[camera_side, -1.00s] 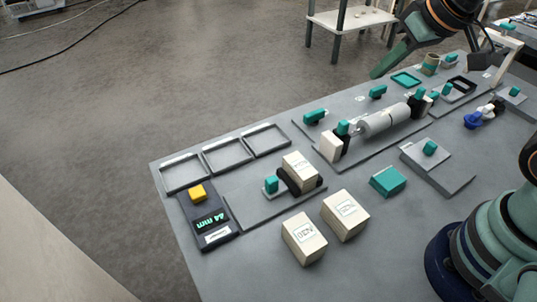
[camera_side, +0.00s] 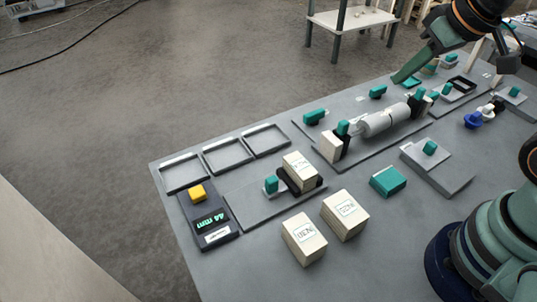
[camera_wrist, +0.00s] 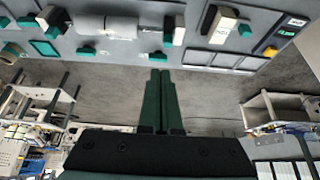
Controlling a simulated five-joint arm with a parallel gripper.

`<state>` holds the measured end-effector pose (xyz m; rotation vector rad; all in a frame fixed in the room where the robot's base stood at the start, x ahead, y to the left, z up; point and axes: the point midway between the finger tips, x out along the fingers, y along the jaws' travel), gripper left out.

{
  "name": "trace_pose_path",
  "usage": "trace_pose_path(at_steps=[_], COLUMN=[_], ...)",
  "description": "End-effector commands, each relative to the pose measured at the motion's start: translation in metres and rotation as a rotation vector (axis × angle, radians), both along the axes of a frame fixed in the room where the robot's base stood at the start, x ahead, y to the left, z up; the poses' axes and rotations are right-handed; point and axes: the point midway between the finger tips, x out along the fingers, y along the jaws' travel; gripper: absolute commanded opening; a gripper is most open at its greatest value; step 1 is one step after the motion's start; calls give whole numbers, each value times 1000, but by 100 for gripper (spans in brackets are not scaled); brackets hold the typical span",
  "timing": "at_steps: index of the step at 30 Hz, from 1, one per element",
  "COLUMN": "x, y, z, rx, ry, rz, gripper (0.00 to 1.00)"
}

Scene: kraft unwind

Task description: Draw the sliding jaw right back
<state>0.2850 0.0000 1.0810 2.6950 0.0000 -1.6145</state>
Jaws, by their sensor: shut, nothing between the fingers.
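On a grey plate at the front left of the bench, a small slide with a teal knob (camera_side: 271,184) stands beside a black holder (camera_side: 311,184). It looks like the sliding jaw, though I cannot be sure. A pale labelled block (camera_side: 299,165) sits in the holder, close to the slide. In the wrist view the block (camera_wrist: 219,24) shows near the top. My gripper (camera_side: 396,80) is shut and empty, high over the far side of the bench and well away from the slide. Its green fingers lie together in the wrist view (camera_wrist: 160,73).
A grey roll (camera_side: 386,121) lies between a white end block (camera_side: 331,146) and a black one. Two pale blocks (camera_side: 304,239) (camera_side: 345,214) stand at the front. A gauge (camera_side: 211,224) reads 44 mm. Shallow trays (camera_side: 226,166) line the left back edge.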

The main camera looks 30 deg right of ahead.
Motion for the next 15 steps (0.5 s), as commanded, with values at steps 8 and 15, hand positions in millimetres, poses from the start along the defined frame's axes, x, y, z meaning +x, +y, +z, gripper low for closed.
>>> trace_pose_path(at_steps=[8,15], x=[0,19], y=[0,27], z=[0,-1], rx=[1,32], ry=[1,78], rz=[0,16], gripper=[27,45])
